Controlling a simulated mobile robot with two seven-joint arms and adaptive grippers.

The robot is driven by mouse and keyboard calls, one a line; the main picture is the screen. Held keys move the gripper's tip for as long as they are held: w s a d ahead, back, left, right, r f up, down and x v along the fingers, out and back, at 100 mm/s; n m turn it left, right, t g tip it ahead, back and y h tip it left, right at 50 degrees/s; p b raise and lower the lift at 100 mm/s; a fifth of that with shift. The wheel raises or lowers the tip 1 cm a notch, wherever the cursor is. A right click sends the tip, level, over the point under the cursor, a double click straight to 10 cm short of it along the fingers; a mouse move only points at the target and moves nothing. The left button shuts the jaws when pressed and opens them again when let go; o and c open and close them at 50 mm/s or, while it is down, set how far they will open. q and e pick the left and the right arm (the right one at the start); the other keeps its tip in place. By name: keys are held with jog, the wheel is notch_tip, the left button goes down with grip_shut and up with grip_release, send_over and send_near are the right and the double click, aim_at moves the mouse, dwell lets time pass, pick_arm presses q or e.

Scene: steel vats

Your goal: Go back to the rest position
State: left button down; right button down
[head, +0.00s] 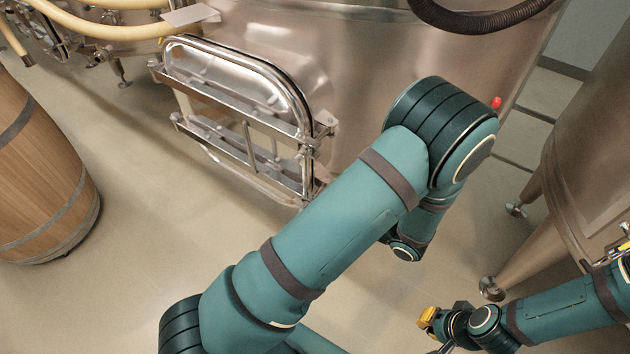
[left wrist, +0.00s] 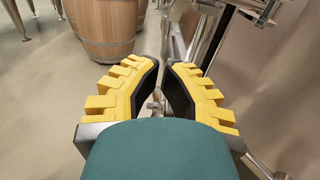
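My left arm comes in from the lower left of the head view, reaches over the floor and bends down at its elbow. Its gripper is hidden there behind the arm. In the left wrist view my left gripper (left wrist: 164,65) shows two yellow, ribbed fingers with black inner pads. A narrow gap shows between the tips, and nothing is clearly held. Metal fittings (left wrist: 157,104) show through the gap. My right gripper (head: 428,320) is at the lower right of the head view, with yellow fingers over the floor. Its opening is too small to make out.
A steel vat (head: 350,50) with a framed hatch (head: 235,85) stands ahead, close to my left arm. A wooden barrel (head: 40,170) is at the left. Another steel vat (head: 590,150) on legs stands at the right, near my right arm. Floor between barrel and hatch is clear.

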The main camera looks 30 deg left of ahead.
pick_arm(q)
jog(key=d, duration=0.1)
jog(key=d+f, duration=0.1)
jog(key=d, duration=0.1)
jog(key=d+f, duration=0.1)
jog(key=d, duration=0.1)
jog(key=shift+s+d, duration=0.1)
jog(key=shift+s, duration=0.1)
